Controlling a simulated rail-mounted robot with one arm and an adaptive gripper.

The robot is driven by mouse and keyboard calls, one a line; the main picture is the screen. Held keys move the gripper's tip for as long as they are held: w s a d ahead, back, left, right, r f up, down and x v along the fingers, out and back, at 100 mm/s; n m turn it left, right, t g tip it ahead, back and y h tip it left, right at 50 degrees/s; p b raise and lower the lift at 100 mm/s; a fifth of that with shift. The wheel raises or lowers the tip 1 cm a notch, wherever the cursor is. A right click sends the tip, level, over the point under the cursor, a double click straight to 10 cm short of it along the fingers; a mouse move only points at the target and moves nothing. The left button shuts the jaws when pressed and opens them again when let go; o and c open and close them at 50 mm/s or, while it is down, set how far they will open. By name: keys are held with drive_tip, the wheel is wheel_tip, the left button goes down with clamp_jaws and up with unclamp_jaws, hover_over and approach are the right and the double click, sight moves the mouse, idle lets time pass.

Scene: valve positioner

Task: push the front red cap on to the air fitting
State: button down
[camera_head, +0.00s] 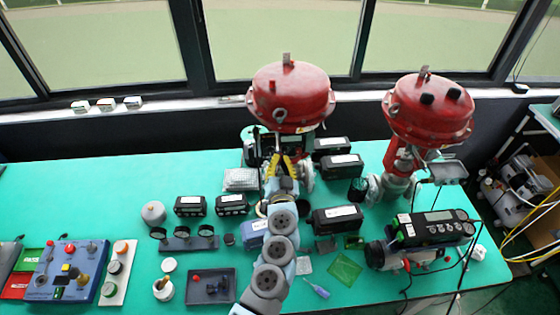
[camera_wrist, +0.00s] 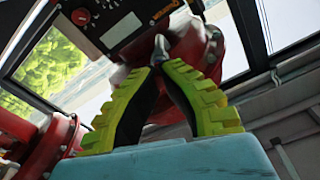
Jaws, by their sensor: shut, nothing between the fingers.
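My gripper (camera_head: 285,160) has yellow-green fingers and is up against the valve on the left, in front of its black positioner (camera_head: 262,147). In the wrist view the fingers of my gripper (camera_wrist: 159,64) meet at their tips, with nothing seen between them. A small grey metal piece (camera_wrist: 160,47) shows right at the tips; I cannot tell whether they touch it. The positioner's dark body (camera_wrist: 120,25) fills the upper middle, with a small round red part (camera_wrist: 80,17) on its face. I cannot tell whether this is the front red cap. The air fitting is not clearly identifiable.
A second red-topped valve (camera_head: 430,108) stands to the right. Black boxes (camera_head: 335,218) stand close to my arm. A dark tray (camera_head: 207,287) with a small red part lies at front left. The green table (camera_head: 100,190) is bare at its back left.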

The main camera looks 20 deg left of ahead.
drive_tip(key=shift+w+a, duration=0.15)
drive_tip(key=shift+w, duration=0.2)
drive_tip(key=c, duration=1.2)
unclamp_jaws()
drive_tip(key=shift+o, duration=0.2)
drive_tip(key=shift+s, duration=0.1)
drive_tip(key=v, duration=1.1)
drive_tip(key=shift+s+d, duration=0.25)
drive_tip(key=shift+s, duration=0.1)
